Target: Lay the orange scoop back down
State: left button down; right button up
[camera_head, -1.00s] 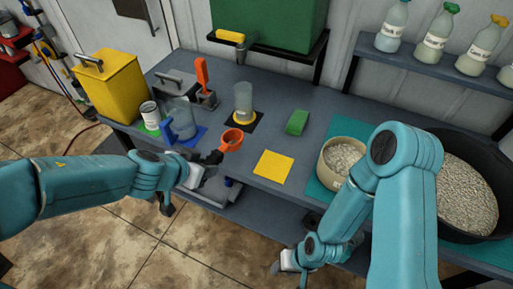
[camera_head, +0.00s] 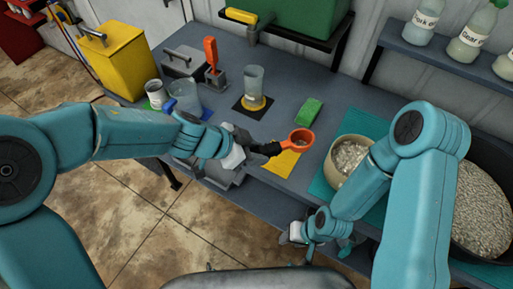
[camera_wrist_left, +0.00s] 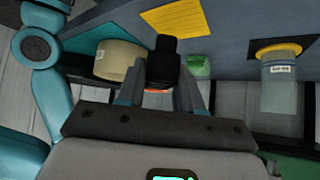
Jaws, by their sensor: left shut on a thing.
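The orange scoop (camera_head: 301,139) is held by its black handle in my left gripper (camera_head: 256,147). In the head view its cup overlaps the far right part of the yellow square mat (camera_head: 283,164); the height of the gap is hard to judge. In the left wrist view the black handle (camera_wrist_left: 163,65) stands between the two fingers (camera_wrist_left: 163,92), with a sliver of orange below it. The yellow mat (camera_wrist_left: 175,17) also shows there, near the top edge. My right gripper (camera_head: 289,238) hangs by the bench's front edge, its jaws too small to read.
A bowl of pellets (camera_head: 348,157) stands on a teal mat right of the scoop, close to my right arm. A clear cup (camera_head: 254,82) stands on a yellow ring farther back. A large black tub (camera_head: 490,215) is at right.

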pick_arm(q)
jog(key=shift+s+a+r, duration=0.1)
jog(key=shift+a, duration=0.1)
notch_tip(320, 180, down, 5)
jog(key=b, duration=0.3)
notch_tip(320, 180, down, 2)
jog(key=shift+b, duration=0.65)
jog(key=shift+d+p, duration=0.1)
jog(key=shift+p, duration=0.2)
jog(key=shift+p, duration=0.3)
